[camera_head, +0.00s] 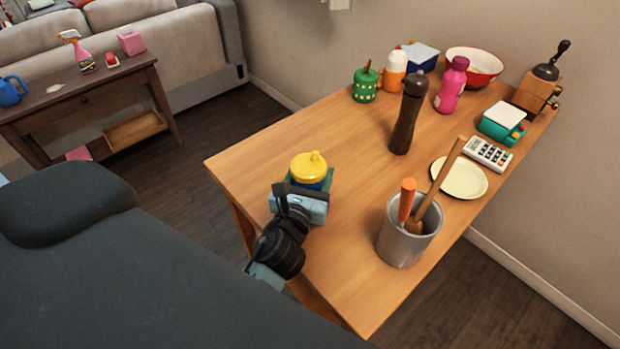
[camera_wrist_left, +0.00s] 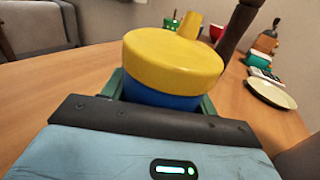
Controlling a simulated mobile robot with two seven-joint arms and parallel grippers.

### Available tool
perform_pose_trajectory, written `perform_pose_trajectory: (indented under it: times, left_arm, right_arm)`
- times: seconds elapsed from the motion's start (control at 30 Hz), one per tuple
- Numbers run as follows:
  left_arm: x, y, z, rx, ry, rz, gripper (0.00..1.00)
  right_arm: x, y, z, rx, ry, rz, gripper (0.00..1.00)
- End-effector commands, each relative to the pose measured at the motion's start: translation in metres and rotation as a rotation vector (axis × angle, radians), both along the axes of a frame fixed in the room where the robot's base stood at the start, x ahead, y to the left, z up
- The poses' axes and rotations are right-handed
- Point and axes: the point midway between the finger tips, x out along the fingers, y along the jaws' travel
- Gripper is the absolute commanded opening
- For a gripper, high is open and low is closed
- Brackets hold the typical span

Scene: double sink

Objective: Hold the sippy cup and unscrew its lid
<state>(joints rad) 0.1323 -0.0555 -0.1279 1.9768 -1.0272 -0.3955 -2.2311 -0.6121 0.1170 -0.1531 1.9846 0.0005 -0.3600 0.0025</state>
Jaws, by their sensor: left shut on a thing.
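The sippy cup has a yellow lid (camera_head: 309,167) with a spout and a blue body (camera_head: 312,184). It stands upright near the front left edge of the wooden table. The yellow lid (camera_wrist_left: 175,58) and a strip of the blue body (camera_wrist_left: 160,97) also fill the middle of the left wrist view. My left gripper (camera_head: 313,186) is shut on the cup's blue body, below the lid, with its green fingers on either side. The lid sits on the cup. The lower part of the cup is hidden behind the gripper. My right gripper is in neither view.
A cream plate (camera_head: 460,178), a calculator (camera_head: 488,153) and several bottles and bowls fill the back and right. The table between cup and mill is clear.

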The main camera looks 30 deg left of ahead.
Motion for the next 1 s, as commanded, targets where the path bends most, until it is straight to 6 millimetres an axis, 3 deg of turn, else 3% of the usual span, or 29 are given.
perform_pose_trajectory:
  times: [0.33, 0.43, 0.8, 1.0]
  left_arm:
    - [0.001, 0.000, 0.044, 0.003, -0.015, -0.002, 0.36]
    - [-0.021, 0.007, 0.036, 0.004, 0.001, 0.000, 0.36]
    - [-0.103, 0.033, 0.041, 0.002, 0.006, -0.001, 0.36]
    - [-0.134, 0.043, 0.044, 0.000, 0.005, 0.000, 0.36]
  right_arm:
    - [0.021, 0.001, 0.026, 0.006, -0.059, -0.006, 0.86]
    - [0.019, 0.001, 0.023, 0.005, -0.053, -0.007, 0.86]
    - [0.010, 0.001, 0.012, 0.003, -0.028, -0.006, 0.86]
    - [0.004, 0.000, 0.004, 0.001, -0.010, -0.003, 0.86]
